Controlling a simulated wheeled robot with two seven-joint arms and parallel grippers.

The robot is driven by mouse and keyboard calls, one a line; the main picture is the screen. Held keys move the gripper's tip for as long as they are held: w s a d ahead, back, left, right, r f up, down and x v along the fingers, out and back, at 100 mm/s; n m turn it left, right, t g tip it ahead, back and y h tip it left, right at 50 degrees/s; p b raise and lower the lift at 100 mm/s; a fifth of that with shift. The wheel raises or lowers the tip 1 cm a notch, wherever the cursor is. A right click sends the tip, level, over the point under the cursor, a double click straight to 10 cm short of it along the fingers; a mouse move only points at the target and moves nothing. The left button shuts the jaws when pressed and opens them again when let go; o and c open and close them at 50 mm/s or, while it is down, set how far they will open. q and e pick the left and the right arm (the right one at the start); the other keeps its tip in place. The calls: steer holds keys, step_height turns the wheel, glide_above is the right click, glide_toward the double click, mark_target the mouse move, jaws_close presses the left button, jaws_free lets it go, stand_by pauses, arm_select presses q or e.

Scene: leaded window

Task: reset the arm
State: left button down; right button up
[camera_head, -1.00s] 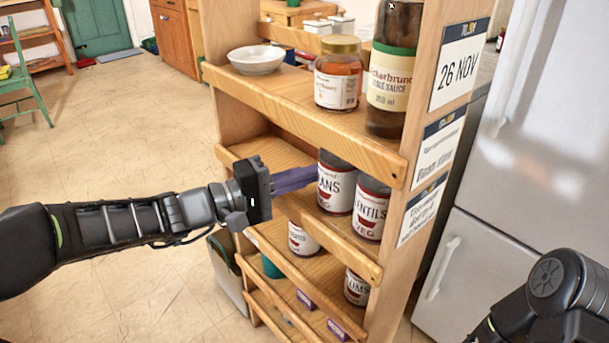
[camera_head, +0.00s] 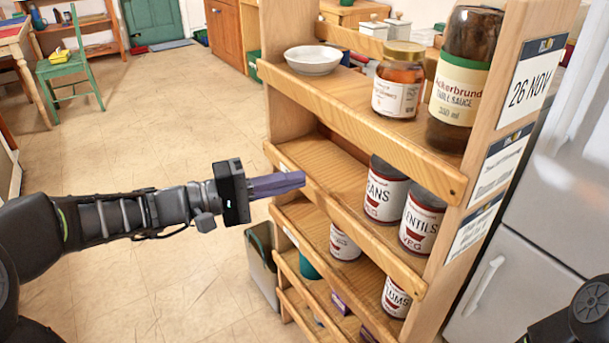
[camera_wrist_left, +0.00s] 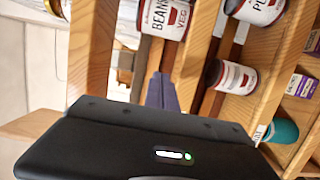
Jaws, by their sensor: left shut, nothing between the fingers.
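My left gripper (camera_head: 303,180) comes in from the left in the head view. Its purple fingers are shut with nothing between them. The fingertips are in front of the second shelf of the wooden rack, left of and apart from the beans can (camera_head: 385,190). The left wrist view shows the shut fingers (camera_wrist_left: 162,88) pointing at the rack, with the beans can (camera_wrist_left: 165,17) above them. My right arm (camera_head: 590,305) shows only in part at the bottom right of the head view; its gripper is out of the picture.
The wooden rack (camera_head: 345,207) holds cans, a white bowl (camera_head: 313,59), a honey-coloured jar (camera_head: 398,80) and a tall sauce bottle (camera_head: 463,80). A grey bin (camera_head: 262,265) stands at its left foot. A fridge (camera_head: 510,260) is at right. Open floor lies left.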

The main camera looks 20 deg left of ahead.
stand_by(0.4)
arm_select(q)
steer(key=s+a+f+n+g+y, duration=0.15)
steer(key=f+y, duration=0.25)
steer(key=f, duration=0.8)
steer(key=s+a+f+g+y, duration=0.2)
steer(key=f+g+y, duration=0.15)
steer(key=f, duration=0.85)
steer(key=s+a+f+n+g+y, duration=0.15)
steer(key=f+y, duration=0.25)
steer(key=f, duration=0.7)
steer(key=s+d+f+m, duration=0.4)
steer(key=d+f, duration=0.1)
steer(key=f, duration=0.5)
steer(key=s+d+f+m+g, duration=0.35)
steer(key=s+d+f, duration=0.25)
steer(key=s+d, duration=0.45)
step_height(320, 180, up, 24)
steer(key=s+h+p, duration=0.1)
steer(key=s+p, duration=0.1)
steer(key=p, duration=2.2)
steer(key=shift+s+d+m, duration=0.2)
steer(key=shift+d+m, duration=0.15)
steer(key=shift+m, duration=0.1)
